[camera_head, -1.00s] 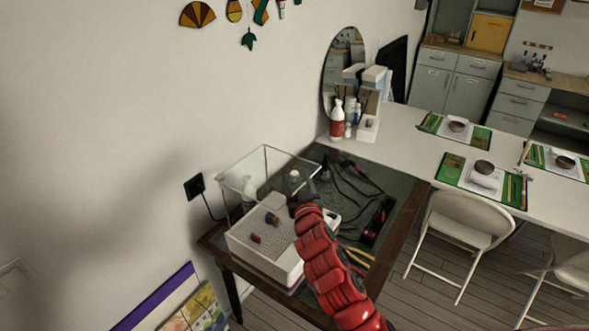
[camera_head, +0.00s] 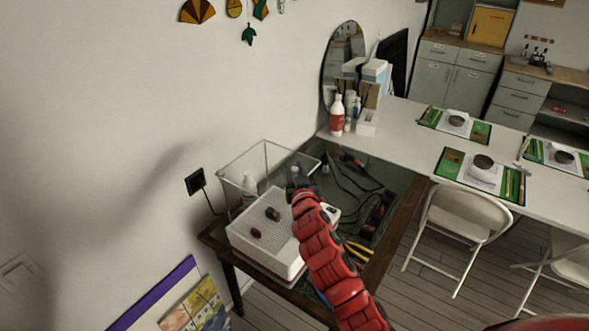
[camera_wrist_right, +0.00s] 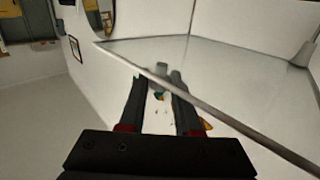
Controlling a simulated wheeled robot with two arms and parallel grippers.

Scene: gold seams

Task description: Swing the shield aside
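The shield (camera_head: 240,157) is a clear, thin-edged guard above the white grinder (camera_head: 266,268) on the dark wood-framed table. Its top edge also crosses the right wrist view (camera_wrist_right: 225,117) diagonally. My right gripper (camera_head: 297,183) is at the shield's right side, above the grinder. In the right wrist view its two dark fingers (camera_wrist_right: 158,78) are apart, with a gap between them. The shield's edge passes across the fingers; I cannot tell whether they touch it. My left gripper is not in view.
Small dark red (camera_head: 256,232) and dark green-brown (camera_head: 273,213) pieces lie on the grinder's top. A red-labelled white bottle (camera_head: 337,118) stands behind, near a round mirror (camera_head: 331,75). Cables (camera_head: 345,185) and yellow-handled pliers (camera_head: 358,250) lie right of the grinder. The wall is close at left.

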